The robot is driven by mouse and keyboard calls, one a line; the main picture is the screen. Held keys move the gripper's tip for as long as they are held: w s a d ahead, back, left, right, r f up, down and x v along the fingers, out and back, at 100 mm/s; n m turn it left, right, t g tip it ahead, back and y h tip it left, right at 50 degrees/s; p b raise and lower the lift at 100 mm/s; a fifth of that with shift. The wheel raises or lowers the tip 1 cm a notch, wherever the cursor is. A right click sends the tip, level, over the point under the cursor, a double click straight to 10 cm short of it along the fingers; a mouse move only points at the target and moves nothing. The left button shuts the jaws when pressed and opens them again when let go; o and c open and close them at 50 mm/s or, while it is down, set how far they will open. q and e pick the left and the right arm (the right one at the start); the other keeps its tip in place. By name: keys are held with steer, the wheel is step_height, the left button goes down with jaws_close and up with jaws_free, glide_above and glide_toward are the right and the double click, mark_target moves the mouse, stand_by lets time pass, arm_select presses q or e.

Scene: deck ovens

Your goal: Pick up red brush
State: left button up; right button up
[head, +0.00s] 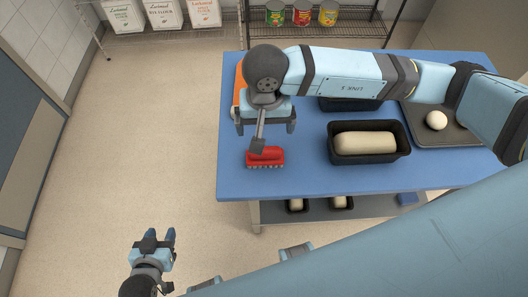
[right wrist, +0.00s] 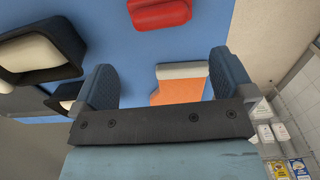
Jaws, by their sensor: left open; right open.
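The red brush (head: 266,154) lies on the blue table top near its front left corner, with its bristles toward the front edge. My right gripper (head: 265,124) is open and empty above the table, slightly behind the brush in the head view. In the right wrist view, the brush (right wrist: 160,13) shows at the top edge, partly cut off, and beyond the two open fingers (right wrist: 163,80). The brush is not between the fingers. My left gripper (head: 160,238) is open and empty, low over the floor to the left of the table.
A black loaf tin with dough (head: 368,143) stands right of the brush. A second tin (head: 350,104) and a tray with a dough ball (head: 437,120) lie partly behind my right arm. An orange item (right wrist: 180,91) lies on the table's left side. Floor left of the table is clear.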

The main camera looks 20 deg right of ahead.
glide_above(265, 149)
step_height(265, 149, down, 5)
steer(key=shift+f, duration=0.15)
step_height(265, 149, down, 5)
steer(key=shift+r+p, duration=0.1)
steer(key=shift+p, duration=0.8)
steer(key=shift+f, duration=0.35)
steer(key=shift+c, duration=0.5)
steer(key=c, duration=0.7)
